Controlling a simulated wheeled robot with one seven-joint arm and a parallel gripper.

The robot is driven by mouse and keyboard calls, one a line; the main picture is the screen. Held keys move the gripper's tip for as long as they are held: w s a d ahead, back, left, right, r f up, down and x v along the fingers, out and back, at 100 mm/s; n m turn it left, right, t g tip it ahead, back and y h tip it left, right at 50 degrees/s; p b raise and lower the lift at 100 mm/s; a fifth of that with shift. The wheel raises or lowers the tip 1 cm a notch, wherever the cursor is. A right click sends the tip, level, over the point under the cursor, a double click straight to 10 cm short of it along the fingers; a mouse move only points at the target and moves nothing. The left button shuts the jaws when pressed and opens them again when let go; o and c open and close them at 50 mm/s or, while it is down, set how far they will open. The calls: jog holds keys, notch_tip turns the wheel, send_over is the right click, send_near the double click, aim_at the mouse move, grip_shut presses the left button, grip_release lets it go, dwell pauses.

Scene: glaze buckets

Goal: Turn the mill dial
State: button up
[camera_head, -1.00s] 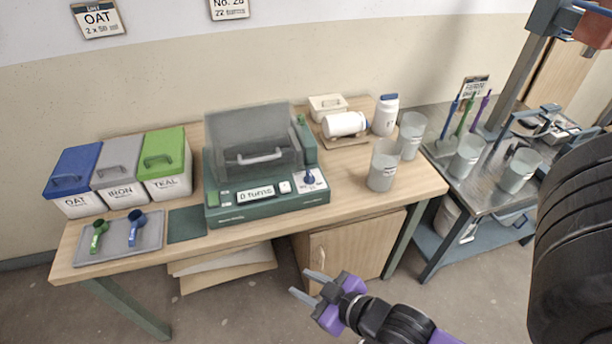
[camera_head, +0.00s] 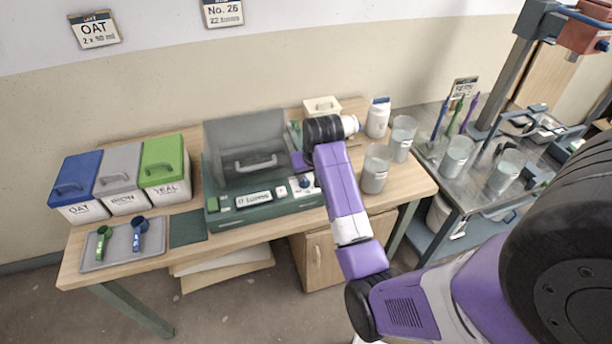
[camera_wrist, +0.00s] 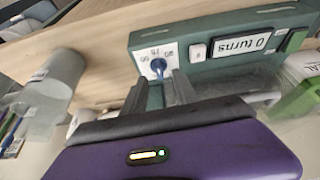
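The mill (camera_head: 240,215) is a green machine with a clear grey lid, standing on the wooden table. Its dial (camera_wrist: 158,66) is a small blue knob on a white marked plate; it also shows in the head view (camera_head: 306,181). The mill's display (camera_wrist: 240,44) reads "0 turns". My gripper (camera_wrist: 161,84) is open, its two grey fingers pointing at the dial with the knob near the gap between their tips. I cannot tell whether they touch it. In the head view my wrist hides the fingers.
Blue, grey and green lidded bins (camera_head: 118,185) stand left of the mill, behind a tray (camera_head: 125,243) with two scoops. Translucent cups (camera_head: 376,170) and a white jar (camera_head: 378,118) stand to the right. A metal side table (camera_head: 480,185) holds more cups.

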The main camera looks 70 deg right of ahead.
aim_at(306, 180)
jog(key=shift+d+p+x, duration=0.2)
jog(key=shift+p+x, duration=0.05)
jog(key=shift+x, duration=1.5)
jog(key=shift+d+p+x, duration=0.25)
jog(key=shift+x, duration=1.5)
jog(key=shift+r, duration=0.15)
grip_shut()
